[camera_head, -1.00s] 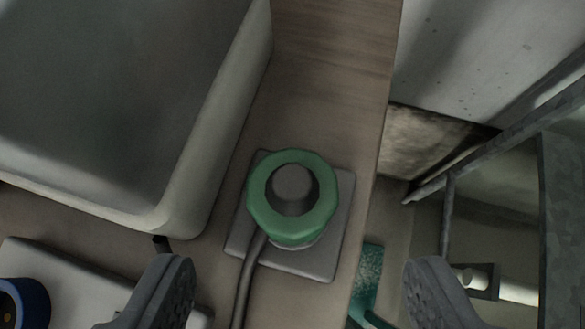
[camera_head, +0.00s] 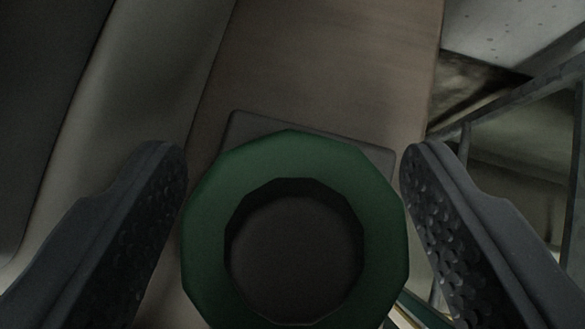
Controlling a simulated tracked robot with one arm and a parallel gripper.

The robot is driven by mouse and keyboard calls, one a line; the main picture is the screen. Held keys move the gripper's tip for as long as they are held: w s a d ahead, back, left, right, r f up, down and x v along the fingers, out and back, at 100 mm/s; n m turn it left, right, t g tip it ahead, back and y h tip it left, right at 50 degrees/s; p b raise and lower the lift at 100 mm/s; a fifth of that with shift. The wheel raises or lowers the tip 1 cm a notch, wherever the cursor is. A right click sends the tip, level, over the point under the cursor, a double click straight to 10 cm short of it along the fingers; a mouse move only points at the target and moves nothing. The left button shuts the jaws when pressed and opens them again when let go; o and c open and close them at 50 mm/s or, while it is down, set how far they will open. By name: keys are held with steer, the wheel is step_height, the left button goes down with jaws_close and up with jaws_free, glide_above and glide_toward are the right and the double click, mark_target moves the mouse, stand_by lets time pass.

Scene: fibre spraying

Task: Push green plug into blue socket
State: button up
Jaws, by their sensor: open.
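The green plug (camera_head: 212,235) is a faceted ring with a dark round centre, large at the lower middle of the camera view. It sits over a grey square plate (camera_head: 290,133) on the wooden surface. My gripper (camera_head: 293,165) is open, one finger on the left of the plug and one on the right. The fingertips lie close to the ring's sides; I cannot tell whether they touch it. The blue socket is out of view.
A grey basin (camera_head: 135,110) with a raised wall stands at the left. The wooden surface (camera_head: 330,60) is bare above the plug. Beyond its right edge is a drop with grey metal rails (camera_head: 510,95).

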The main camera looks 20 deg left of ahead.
steer(key=shift+c, duration=0.2)
steer(key=c, duration=1)
steer(key=shift+r, duration=0.1)
steer(key=shift+c, duration=0.2)
